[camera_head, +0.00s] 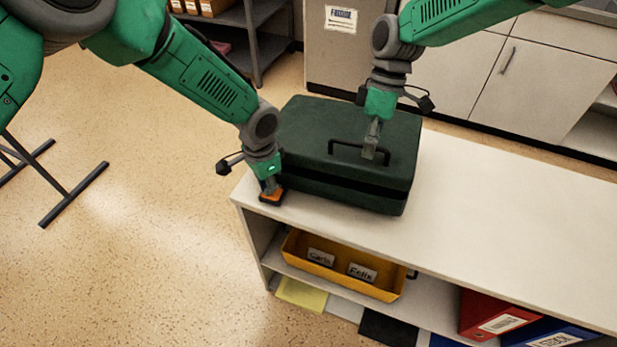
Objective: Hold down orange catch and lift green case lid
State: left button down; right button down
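The dark green case (310,120) sits on the left end of the white cabinet top, its lid down with a dark seam along the front. A black handle (343,143) stands on the lid. The orange catch (271,197) lies at the case's front left corner. My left gripper (269,187) points down at the catch and appears to touch it; its fingers look close together. My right gripper (370,150) points down at the handle's right end; its fingers look close together, but I cannot tell whether they hold the handle.
The white cabinet top (500,220) is clear right of the case. Below it, a yellow tray (340,279) holds two name signs, with red (490,315) and blue (550,333) binders to the right. Drawers and a grey cabinet stand behind.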

pick_arm(q)
jog(key=shift+s+a+f, duration=0.3)
jog(key=shift+s+f, duration=0.05)
pick_arm(e)
jog(key=shift+w+d+r, duration=0.2)
jog(key=shift+w+r, duration=0.05)
jog(key=shift+r, duration=0.2)
jog(key=shift+w+r, duration=0.25)
jog(key=shift+r, duration=0.35)
pick_arm(q)
jog(key=shift+r, duration=0.1)
jog(key=shift+w+d+r, duration=0.1)
jog(key=shift+d+r, duration=0.05)
jog(key=shift+r, duration=0.35)
jog(key=shift+w+d+r, duration=0.1)
jog(key=shift+r, duration=0.4)
pick_arm(e)
jog(key=shift+s+d+f+g, duration=0.1)
jog(key=shift+f+g, duration=0.05)
jog(key=shift+g, duration=0.15)
pick_arm(q)
jog(key=shift+r, duration=2.65)
jog(key=s+a, duration=0.3)
jog(key=s, duration=0.4)
jog(key=shift+s, duration=0.15)
